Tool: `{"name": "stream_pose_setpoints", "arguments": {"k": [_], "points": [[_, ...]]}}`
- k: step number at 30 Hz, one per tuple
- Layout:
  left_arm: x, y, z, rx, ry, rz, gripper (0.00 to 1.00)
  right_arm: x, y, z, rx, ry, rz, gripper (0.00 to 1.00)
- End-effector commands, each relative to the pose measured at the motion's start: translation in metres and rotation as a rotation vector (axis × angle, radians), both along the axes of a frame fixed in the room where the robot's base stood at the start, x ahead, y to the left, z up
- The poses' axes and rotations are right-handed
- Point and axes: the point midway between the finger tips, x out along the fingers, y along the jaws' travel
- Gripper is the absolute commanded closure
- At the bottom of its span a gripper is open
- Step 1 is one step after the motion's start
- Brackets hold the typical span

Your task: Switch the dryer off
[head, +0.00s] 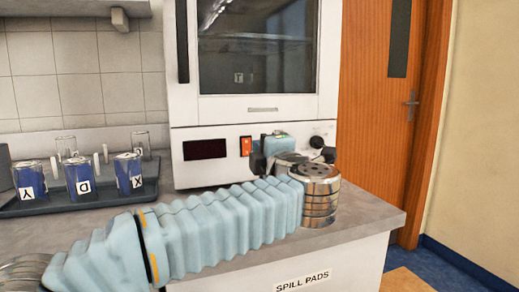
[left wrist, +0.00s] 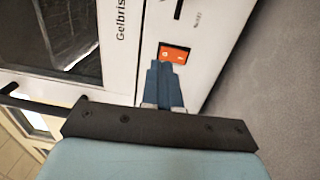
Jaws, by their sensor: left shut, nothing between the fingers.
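The dryer (head: 312,132) is the white cabinet at the back of the bench, with a dark glass door above a control panel. Its orange-red switch (head: 246,146) sits on the panel right of the dark display. In the left wrist view the orange switch (left wrist: 174,54) shows just beyond the fingertips. My left gripper (head: 258,158) is in front of the panel, close to the switch's lower right. Its blue fingers (left wrist: 163,82) are shut and empty. I cannot tell whether they touch the switch. My right gripper is out of view.
A dark tray (head: 55,206) with blue labelled containers (head: 79,178) and clear glasses stands on the bench at left. The bench (head: 357,210) ends in a front edge above a "SPILL PADS" label. A wooden door (head: 375,120) is at right.

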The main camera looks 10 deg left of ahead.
Motion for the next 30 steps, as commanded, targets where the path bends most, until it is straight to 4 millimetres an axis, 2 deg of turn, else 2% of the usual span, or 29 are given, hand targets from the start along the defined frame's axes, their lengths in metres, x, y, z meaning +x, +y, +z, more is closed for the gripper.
{"name": "stream_pose_setpoints", "arguments": {"k": [15,20,30], "points": [[-0.062,-0.042,0.008,0.0,0.0,-0.001,1.0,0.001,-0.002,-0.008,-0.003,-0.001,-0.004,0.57],[-0.069,-0.046,0.009,0.001,0.001,0.0,1.0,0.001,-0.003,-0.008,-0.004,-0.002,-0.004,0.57],[-0.069,-0.046,0.009,0.0,0.001,0.0,1.0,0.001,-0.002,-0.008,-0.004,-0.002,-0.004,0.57]]}}
